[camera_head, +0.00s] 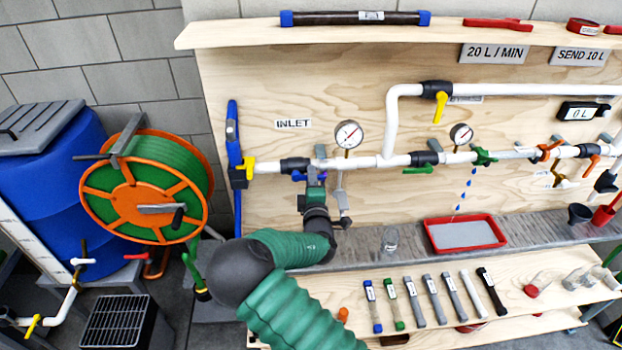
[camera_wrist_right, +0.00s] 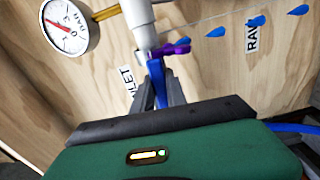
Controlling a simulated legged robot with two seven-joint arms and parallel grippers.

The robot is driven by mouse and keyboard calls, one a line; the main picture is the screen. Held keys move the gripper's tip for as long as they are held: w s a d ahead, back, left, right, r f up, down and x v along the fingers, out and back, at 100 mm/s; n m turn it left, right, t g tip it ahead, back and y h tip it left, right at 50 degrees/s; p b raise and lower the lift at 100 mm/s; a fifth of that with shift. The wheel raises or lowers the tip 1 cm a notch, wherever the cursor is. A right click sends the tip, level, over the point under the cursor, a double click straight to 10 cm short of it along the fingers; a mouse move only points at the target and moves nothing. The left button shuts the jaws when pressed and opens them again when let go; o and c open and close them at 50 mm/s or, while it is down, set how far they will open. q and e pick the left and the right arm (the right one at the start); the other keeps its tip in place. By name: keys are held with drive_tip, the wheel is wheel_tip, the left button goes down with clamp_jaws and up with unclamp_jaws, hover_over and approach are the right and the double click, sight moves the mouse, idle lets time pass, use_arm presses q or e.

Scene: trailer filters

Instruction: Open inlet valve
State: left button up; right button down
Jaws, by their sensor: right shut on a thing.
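The INLET sign (camera_head: 293,123) hangs on the plywood panel above the white pipe. Below it a black valve body (camera_head: 295,164) sits on the pipe, with a blue handle (camera_head: 299,176) under it. My right gripper (camera_head: 316,180) is at this handle, just below the pipe. In the right wrist view its fingers (camera_wrist_right: 157,95) are shut on a blue piece (camera_wrist_right: 156,76), which looks like the handle. A purple piece (camera_wrist_right: 170,49) shows just beyond, beside the pipe end. The gripper body hides part of the valve. My left gripper is out of view.
A pressure gauge (camera_head: 348,134) stands close to the right of the valve. A yellow handle (camera_head: 248,166) is at the pipe's left end. A hose reel (camera_head: 130,200) and blue barrel (camera_head: 50,180) stand left.

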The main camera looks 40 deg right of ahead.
drive_tip(key=shift+a+f+n, duration=0.15)
drive_tip(key=shift+n, duration=0.35)
drive_tip(key=c, duration=1.5)
unclamp_jaws()
drive_tip(key=shift+o, duration=0.8)
drive_tip(key=shift+w, duration=0.1)
